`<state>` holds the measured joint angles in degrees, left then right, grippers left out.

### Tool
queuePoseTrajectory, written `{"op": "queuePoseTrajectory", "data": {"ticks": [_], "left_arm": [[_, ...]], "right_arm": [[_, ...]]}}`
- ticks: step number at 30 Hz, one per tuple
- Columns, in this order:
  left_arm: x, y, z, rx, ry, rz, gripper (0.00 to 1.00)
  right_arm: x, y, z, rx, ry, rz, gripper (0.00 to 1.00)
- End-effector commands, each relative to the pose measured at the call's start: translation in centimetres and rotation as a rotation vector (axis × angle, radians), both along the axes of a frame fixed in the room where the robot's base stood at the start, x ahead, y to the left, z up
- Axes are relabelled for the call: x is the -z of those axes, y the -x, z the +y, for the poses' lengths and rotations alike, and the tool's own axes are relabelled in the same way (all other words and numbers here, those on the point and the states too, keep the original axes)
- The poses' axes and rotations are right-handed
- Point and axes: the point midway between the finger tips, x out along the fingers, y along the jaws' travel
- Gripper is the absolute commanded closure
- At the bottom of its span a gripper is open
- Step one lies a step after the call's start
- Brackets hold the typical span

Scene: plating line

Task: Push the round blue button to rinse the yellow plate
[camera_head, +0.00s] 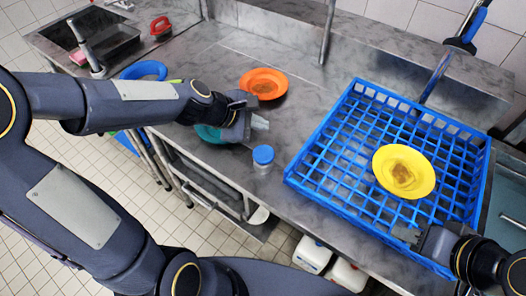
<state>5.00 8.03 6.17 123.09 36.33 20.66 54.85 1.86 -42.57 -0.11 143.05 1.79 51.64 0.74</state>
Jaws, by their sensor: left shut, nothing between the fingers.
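The yellow plate (420,161), with a brown smear on its middle, lies in the blue rack (300,178) at the right. A round blue top (263,153) on a short white cylinder stands on the metal counter left of the rack; it looks like the blue button. My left gripper (262,123) is shut and empty, above and slightly behind the blue top, apart from it in the picture. My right gripper (405,233) is at the rack's front right side, below the plate in the picture. Its fingers are too small to tell whether they are open.
An orange plate (282,80) with a brown smear lies behind my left gripper. A teal dish (207,133) is partly hidden by that gripper. A blue ring-shaped dish (143,69) and a sink (113,42) are at the left. A spray hose (468,28) hangs behind the rack.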

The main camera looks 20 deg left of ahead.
Motion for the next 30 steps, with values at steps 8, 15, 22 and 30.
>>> {"op": "queuePoseTrajectory", "data": {"ticks": [8, 15, 22, 30], "left_arm": [[2.2, 0.0, 0.0, 0.001, -0.001, 0.000, 1.00], [5.7, 0.0, 0.0, 0.001, -0.001, 0.000, 1.00], [8.4, 0.0, 0.0, 0.002, -0.001, 0.000, 1.00], [8.8, 0.0, 0.0, 0.002, -0.001, 0.000, 1.00]], "right_arm": [[2.1, 0.0, 0.0, 0.000, 0.000, 0.000, 0.65], [5.6, 0.0, 0.0, 0.000, 0.000, 0.000, 0.65], [8.1, 0.0, 0.0, 0.000, 0.000, 0.000, 0.65], [8.5, 0.0, 0.0, 0.000, 0.000, 0.000, 0.65]]}}
